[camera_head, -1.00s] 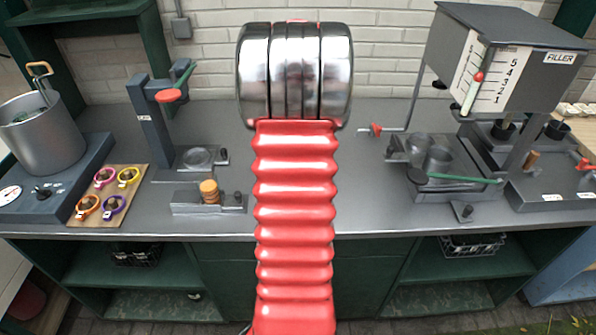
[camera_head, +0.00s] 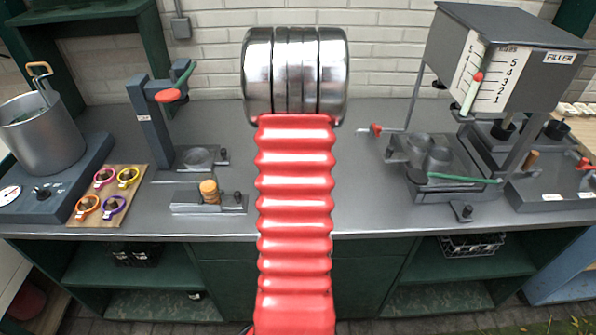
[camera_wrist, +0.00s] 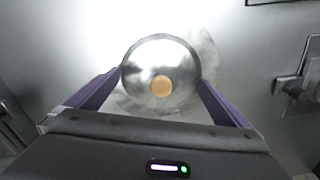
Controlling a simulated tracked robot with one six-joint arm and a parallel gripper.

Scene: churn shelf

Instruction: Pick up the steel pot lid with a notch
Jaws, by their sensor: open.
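In the wrist view, the round shiny steel pot lid (camera_wrist: 160,53) with a tan knob (camera_wrist: 162,86) lies below my gripper (camera_wrist: 160,78). My gripper is open, with one purple finger on each side of the lid's near half. The fingertips are close to the lid's left and right edges; I cannot tell if they touch. I cannot make out a notch in its rim. In the head view, my gripper and the lid are hidden behind my red and chrome arm.
The grey counter (camera_head: 370,205) is mostly clear around my arm. A lever press (camera_head: 155,125) and a board with several coloured rings (camera_head: 108,195) stand left, beside a steel pot (camera_head: 45,140). A filler machine (camera_head: 510,70) stands right. A dark fixture (camera_wrist: 300,85) shows at the wrist view's right.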

